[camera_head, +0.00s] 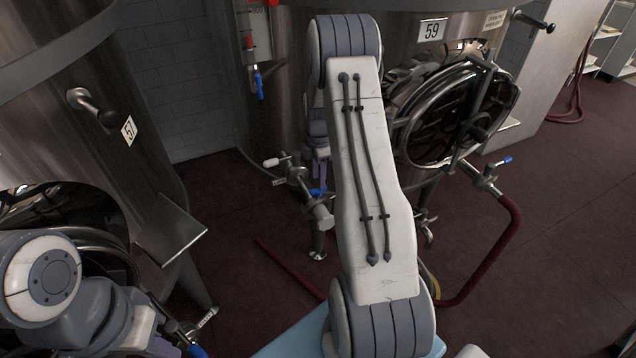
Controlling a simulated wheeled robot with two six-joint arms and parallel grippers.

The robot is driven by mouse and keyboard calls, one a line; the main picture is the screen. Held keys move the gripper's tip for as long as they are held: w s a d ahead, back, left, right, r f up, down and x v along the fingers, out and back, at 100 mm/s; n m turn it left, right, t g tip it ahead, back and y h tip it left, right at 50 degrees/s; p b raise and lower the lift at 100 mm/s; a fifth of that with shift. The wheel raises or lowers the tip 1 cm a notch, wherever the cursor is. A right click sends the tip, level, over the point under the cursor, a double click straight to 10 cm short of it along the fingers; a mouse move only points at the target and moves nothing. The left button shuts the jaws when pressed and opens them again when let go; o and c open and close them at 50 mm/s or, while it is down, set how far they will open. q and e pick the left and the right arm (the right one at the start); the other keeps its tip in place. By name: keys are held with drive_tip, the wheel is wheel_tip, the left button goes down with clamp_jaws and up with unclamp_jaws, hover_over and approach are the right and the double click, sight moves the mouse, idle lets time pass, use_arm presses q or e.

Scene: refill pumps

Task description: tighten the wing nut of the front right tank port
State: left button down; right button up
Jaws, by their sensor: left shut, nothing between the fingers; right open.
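The steel tank marked 59 (415,50) stands ahead, with a round hatch (455,110) open at its front. A valve fitting with a blue handle (485,177) sits low on its right and joins a red hose (508,225). Another valve assembly (295,185) sits low on its left. No wing nut can be made out. My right arm crosses the middle, hiding part of the tank front. My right gripper (318,170) points down beside the left valve assembly, open, partly hidden; contact cannot be told. My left gripper (163,346) is shut and empty at the lower left, by tank 57.
Tank 57 (95,115) stands at the left with a metal shelf (170,230) sticking out. A valve with a blue handle (195,350) is at the bottom left. The red hose loops over the dark red floor (570,240). Open floor lies at right.

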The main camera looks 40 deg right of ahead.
sight(318, 192)
drive_tip(key=shift+f, duration=1.9)
clamp_jaws()
